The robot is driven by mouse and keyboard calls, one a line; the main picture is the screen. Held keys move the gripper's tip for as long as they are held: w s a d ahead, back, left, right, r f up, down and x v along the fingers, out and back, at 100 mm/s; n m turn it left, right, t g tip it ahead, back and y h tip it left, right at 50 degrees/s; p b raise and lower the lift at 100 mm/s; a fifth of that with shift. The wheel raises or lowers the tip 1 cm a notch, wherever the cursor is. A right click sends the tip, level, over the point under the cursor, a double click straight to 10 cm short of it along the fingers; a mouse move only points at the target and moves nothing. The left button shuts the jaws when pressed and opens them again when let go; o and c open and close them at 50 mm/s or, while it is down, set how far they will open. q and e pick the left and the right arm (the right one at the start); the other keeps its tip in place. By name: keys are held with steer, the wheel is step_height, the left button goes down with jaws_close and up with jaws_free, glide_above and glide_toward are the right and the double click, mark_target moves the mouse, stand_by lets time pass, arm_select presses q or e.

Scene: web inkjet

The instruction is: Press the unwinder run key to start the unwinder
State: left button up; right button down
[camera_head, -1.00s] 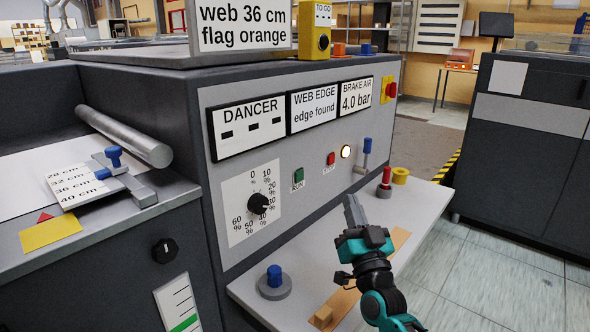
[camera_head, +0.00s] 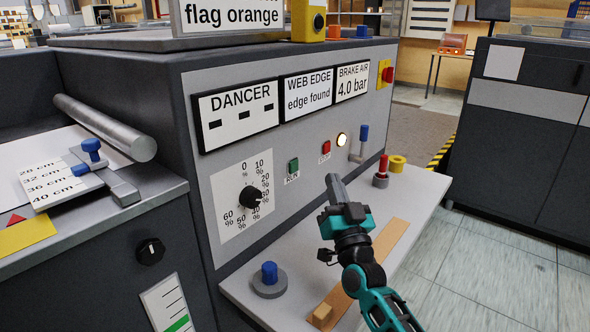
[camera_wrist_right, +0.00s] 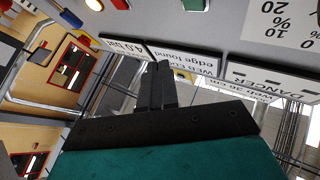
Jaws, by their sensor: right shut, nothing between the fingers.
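The green RUN key (camera_head: 293,165) sits on the grey front panel (camera_head: 200,95), right of the percent dial (camera_head: 250,197). A red STOP key (camera_head: 326,147) is to its right, then a lit white lamp (camera_head: 341,139). My right gripper (camera_head: 334,180) is shut and empty, fingers pointing up toward the panel, below and right of the RUN key and apart from it in the head view. My left gripper is not in view.
A blue-handled lever (camera_head: 361,142) juts out right of the lamp. A dark cabinet (camera_head: 522,137) stands at the right.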

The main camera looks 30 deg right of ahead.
mark_target(294, 167)
arm_select(q)
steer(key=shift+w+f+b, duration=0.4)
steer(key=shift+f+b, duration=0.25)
steer(key=shift+b, duration=0.25)
arm_select(e)
steer(key=w+a, duration=0.2)
steer(key=w, duration=0.4)
steer(key=shift+w+a, duration=0.15)
steer(key=shift+a, duration=0.15)
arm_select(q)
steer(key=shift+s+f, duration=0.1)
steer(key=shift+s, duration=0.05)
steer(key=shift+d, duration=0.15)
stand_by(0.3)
arm_select(e)
steer(key=shift+w+a, duration=0.15)
steer(key=shift+w, duration=0.2)
